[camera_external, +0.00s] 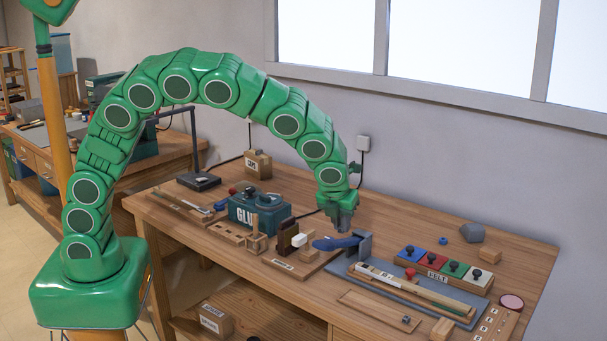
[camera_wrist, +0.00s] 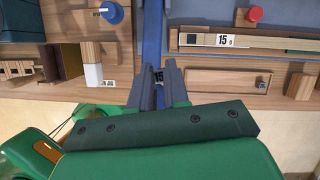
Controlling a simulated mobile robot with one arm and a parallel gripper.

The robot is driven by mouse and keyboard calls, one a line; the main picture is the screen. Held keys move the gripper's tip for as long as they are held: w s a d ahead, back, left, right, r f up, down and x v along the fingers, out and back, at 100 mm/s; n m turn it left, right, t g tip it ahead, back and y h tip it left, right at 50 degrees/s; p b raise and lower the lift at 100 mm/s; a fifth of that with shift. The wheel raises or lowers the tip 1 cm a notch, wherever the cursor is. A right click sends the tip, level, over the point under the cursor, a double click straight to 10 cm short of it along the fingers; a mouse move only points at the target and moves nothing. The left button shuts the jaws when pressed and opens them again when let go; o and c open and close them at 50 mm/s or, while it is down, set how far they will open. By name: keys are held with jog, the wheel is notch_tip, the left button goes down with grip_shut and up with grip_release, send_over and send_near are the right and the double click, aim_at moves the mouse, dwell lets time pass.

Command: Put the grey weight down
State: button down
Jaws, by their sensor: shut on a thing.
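My gripper (camera_wrist: 158,80) is shut and points down over the front middle of the bench. In the outside view my gripper (camera_external: 344,221) is just above and left of a blue-grey upright block.
A shallow wooden tray (camera_external: 370,305) with a small dark piece lies in front of the mat. A blue-handled thing (camera_external: 335,243), a white block (camera_external: 299,240) and a glue pot (camera_external: 258,211) stand left. Felt boxes (camera_external: 437,263) are right.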

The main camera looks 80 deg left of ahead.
jog(key=s+a+r+n+g, duration=0.1)
jog(key=s+a+r+n, duration=0.15)
jog(key=a, duration=1.55)
jog(key=s+a+r+n+g, duration=0.1)
jog(key=a+r+n, duration=0.15)
jog(key=a, duration=1.55)
jog(key=s+a+r+n+g, duration=0.1)
jog(key=s+a+r+n, duration=0.15)
jog(key=s+a, duration=1.1)
jog(key=s+a+r+n+g, duration=0.1)
jog(key=s+a+n, duration=0.3)
jog(key=s+a, duration=1)
jog(key=shift+y, duration=0.3)
jog(key=w+a+f, duration=0.2)
jog(key=w+a, duration=0.1)
jog(key=a, duration=0.1)
jog(key=w+a+f, duration=0.3)
jog(key=a, duration=0.1)
jog(key=w+a+f, duration=0.3)
jog(key=a, duration=0.2)
jog(key=shift+w, duration=0.3)
jog(key=shift+w+a+f, duration=0.35)
jog(key=shift+a+f, duration=0.1)
jog(key=shift+f, duration=0.15)
jog(key=shift+w+a+f, duration=0.15)
jog(key=shift+a+f, duration=0.05)
jog(key=shift+f, duration=0.05)
